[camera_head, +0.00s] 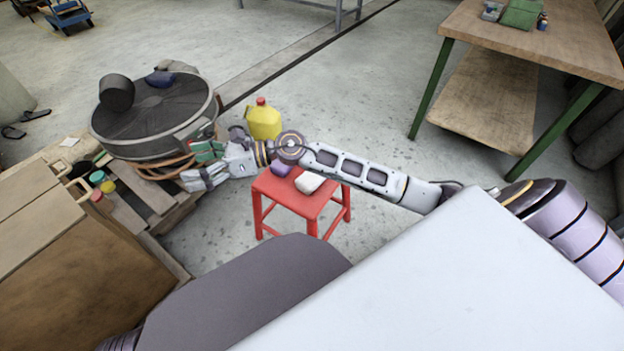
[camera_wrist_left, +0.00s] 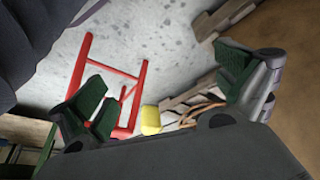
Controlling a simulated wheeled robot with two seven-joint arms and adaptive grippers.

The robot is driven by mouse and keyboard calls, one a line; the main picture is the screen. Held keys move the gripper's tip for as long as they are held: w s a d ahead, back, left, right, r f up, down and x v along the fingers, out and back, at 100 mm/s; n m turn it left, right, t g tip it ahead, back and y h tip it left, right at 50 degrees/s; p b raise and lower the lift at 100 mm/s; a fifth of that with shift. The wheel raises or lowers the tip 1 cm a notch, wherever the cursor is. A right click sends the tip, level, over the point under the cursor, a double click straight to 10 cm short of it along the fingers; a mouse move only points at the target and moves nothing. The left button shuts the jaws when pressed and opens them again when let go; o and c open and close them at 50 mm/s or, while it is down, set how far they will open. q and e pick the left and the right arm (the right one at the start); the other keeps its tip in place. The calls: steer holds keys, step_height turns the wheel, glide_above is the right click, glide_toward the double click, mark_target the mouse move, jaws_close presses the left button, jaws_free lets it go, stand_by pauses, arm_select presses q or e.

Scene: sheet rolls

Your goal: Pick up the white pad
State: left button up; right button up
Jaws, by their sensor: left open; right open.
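The white pad (camera_head: 309,182) lies on the seat of a red stool (camera_head: 301,202), beside a purple item (camera_head: 281,169). My right arm crosses just behind the stool. My right gripper (camera_head: 196,165) is open, left of the stool and well apart from the pad, by the edge of the pallet. My left gripper (camera_wrist_left: 160,86) shows only in the left wrist view, open, with green finger pads and nothing between them. That view also shows the red stool's legs (camera_wrist_left: 78,70); I cannot make out the pad there.
A yellow jug (camera_head: 264,122) stands behind the stool. A large dark round drum (camera_head: 152,146) sits on a wooden pallet at left, with small coloured jars (camera_head: 98,177) near it. A workbench (camera_head: 545,48) stands at upper right. Floor between stool and bench is open.

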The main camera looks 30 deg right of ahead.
steer(key=d+f+n+g+h, duration=0.4)
steer(key=d+f+n, duration=0.15)
steer(key=f, duration=0.25)
arm_select(q)
steer(key=shift+s+d+f+h, duration=0.2)
steer(key=shift+d+f+h, duration=0.2)
steer(key=shift+d+f, duration=0.75)
arm_select(e)
steer(key=n+g+h, duration=0.3)
steer(key=n+h, duration=0.2)
steer(key=h, duration=0.7)
glide_above(312, 179)
steer(key=w+d, duration=0.1)
steer(key=shift+m, duration=0.25)
step_height(312, 179, down, 6)
steer(key=shift+d+r, duration=0.1)
arm_select(q)
steer(key=shift+d+r, duration=0.1)
steer(key=shift+d, duration=0.05)
